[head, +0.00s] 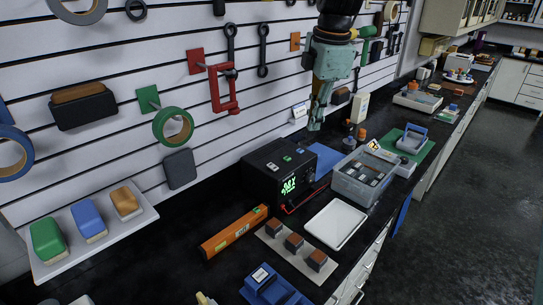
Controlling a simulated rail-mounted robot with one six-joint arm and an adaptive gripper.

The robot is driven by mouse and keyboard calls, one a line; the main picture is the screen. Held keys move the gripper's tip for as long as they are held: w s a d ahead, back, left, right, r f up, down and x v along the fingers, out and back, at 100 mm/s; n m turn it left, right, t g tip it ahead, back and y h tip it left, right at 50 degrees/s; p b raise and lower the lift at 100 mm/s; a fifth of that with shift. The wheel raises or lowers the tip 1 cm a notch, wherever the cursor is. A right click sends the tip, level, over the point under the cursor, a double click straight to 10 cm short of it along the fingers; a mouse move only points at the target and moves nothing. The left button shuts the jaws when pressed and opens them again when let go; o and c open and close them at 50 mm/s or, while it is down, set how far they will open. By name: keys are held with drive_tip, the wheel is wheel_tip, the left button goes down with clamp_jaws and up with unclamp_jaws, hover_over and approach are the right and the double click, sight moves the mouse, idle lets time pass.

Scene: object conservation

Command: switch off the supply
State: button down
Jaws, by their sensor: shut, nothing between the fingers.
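The supply looks like a black box (262,186) with a glowing green display (288,185) on its front. It stands on the dark bench against the slatted wall. Several small coloured patches or switches (287,158) show on its top, too small to read. A red lead shows at its lower front right. My gripper (316,124) is pale green, points down and is shut and empty. In the picture it is above and to the right of the supply, apart from it. Whether the supply has a switch on a hidden side cannot be seen.
An orange level (234,232), a board with brown blocks (271,229) and a white tray (336,223) lie in front. A grey bin (343,184) with dark parts stands to the right. Tools hang on the wall, including a red clamp (215,92) and green tape (161,122).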

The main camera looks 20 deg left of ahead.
sight(271, 165)
drive_tip(key=w+a+f+n+p, duration=0.2)
drive_tip(key=a+f+n, duration=0.1)
drive_tip(key=a, duration=0.4)
drive_tip(key=w+a+f+n+p, duration=0.2)
drive_tip(key=w+a+f+n, duration=0.1)
drive_tip(key=a, duration=0.3)
drive_tip(key=shift+w+a+f+g, duration=0.15)
drive_tip(key=shift+w+a+g, duration=0.15)
drive_tip(key=shift+a, duration=0.1)
drive_tip(key=shift+w+a+f, duration=0.1)
drive_tip(key=shift+a+f, duration=0.15)
drive_tip(key=shift+f, duration=2.05)
drive_tip(key=shift+w+a+f, duration=0.15)
drive_tip(key=shift+a+f, duration=0.1)
drive_tip(key=shift+f, duration=2.1)
drive_tip(key=shift+w+a+f, duration=0.1)
drive_tip(key=shift+a+f, duration=0.15)
drive_tip(key=shift+f, duration=2.05)
drive_tip(key=shift+w+d+p, duration=0.1)
drive_tip(key=shift+p, duration=0.25)
